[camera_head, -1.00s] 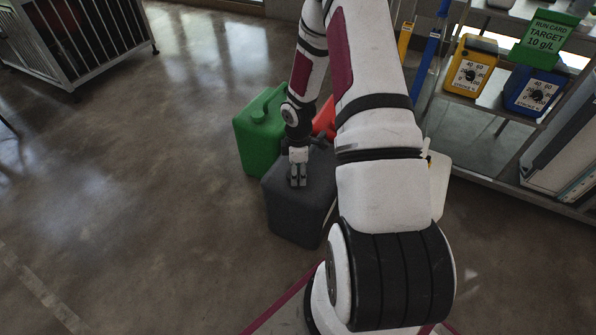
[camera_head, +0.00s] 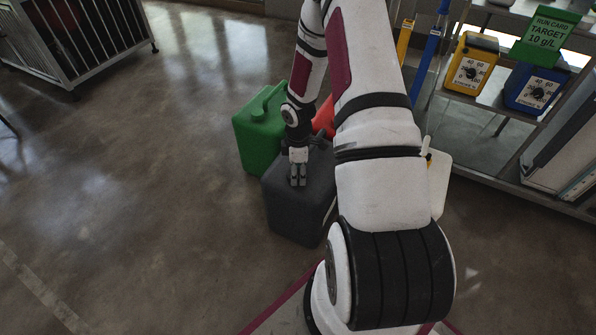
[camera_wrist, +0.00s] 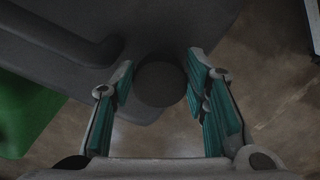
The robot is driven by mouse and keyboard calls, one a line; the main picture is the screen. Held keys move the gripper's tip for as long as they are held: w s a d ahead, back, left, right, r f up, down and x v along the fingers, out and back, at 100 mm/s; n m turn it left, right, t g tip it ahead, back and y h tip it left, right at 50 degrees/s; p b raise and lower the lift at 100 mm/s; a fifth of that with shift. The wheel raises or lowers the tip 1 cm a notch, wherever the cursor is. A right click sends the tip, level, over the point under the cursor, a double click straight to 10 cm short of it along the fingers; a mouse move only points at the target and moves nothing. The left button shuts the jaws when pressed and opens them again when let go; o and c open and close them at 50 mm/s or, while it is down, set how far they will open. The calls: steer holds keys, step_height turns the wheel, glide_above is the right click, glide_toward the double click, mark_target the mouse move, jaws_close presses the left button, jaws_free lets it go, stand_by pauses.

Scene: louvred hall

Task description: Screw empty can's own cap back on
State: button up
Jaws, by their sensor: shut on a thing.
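A dark grey can (camera_head: 292,215) stands upright on the floor, and its top fills much of the wrist view (camera_wrist: 140,30). My gripper (camera_head: 298,181) points down at the near left part of its top. In the wrist view my gripper (camera_wrist: 160,88) is shut on a round dark cap (camera_wrist: 160,84), with a teal-padded finger on each side. The cap sits over the can's top near an edge. I cannot tell whether it is on the neck's thread, as the cap hides what is under it.
A green can (camera_head: 258,130) stands close behind left. A red can (camera_head: 324,118) and a white can (camera_head: 438,180) are partly hidden by my arm. A shelf with a yellow pump (camera_head: 471,64) and a blue pump (camera_head: 535,90) is at right.

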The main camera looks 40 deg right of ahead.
steer(key=shift+f, duration=0.3)
steer(key=o, duration=0.8)
steer(key=shift+o, duration=0.2)
steer(key=shift+r, duration=0.1)
step_height(320, 180, up, 5)
steer(key=p, duration=0.4)
steer(key=shift+c, duration=0.6)
steer(key=shift+w, duration=0.1)
